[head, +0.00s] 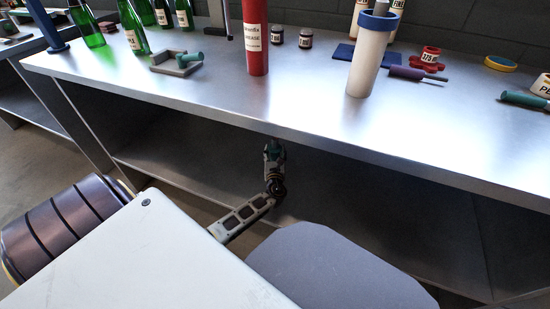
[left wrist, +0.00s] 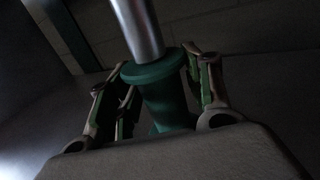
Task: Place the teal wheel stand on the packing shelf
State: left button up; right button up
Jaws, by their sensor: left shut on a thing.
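The teal wheel stand (left wrist: 160,95) shows in the left wrist view as a flanged teal body with a bright metal rod (left wrist: 137,25) rising from it. My left gripper (left wrist: 162,90) is shut on the teal body, one finger on each side. A grey lower shelf (head: 185,150) lies under the bench top. My right gripper is out of view.
The metal bench top (head: 200,90) overhangs the lower space. On it stand green bottles (head: 133,30), a red grease tube (head: 255,40), a white cylinder with a blue rim (head: 370,60) and a grey bracket (head: 177,63). The visible left part of the lower shelf is bare.

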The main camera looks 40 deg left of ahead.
pick_arm(q)
jog(key=shift+f+b, duration=0.65)
jog(key=shift+f, duration=0.6)
jog(key=o, duration=1.4)
jog(key=shift+f, duration=0.15)
jog(key=shift+s+d, duration=0.3)
jog(key=shift+s, duration=0.1)
jog(key=p+v, duration=0.3)
jog(key=v, duration=0.6)
jog(key=shift+s+d+p, duration=0.15)
jog(key=shift+s+p, duration=0.05)
jog(key=shift+p, duration=0.15)
jog(key=shift+v, duration=0.75)
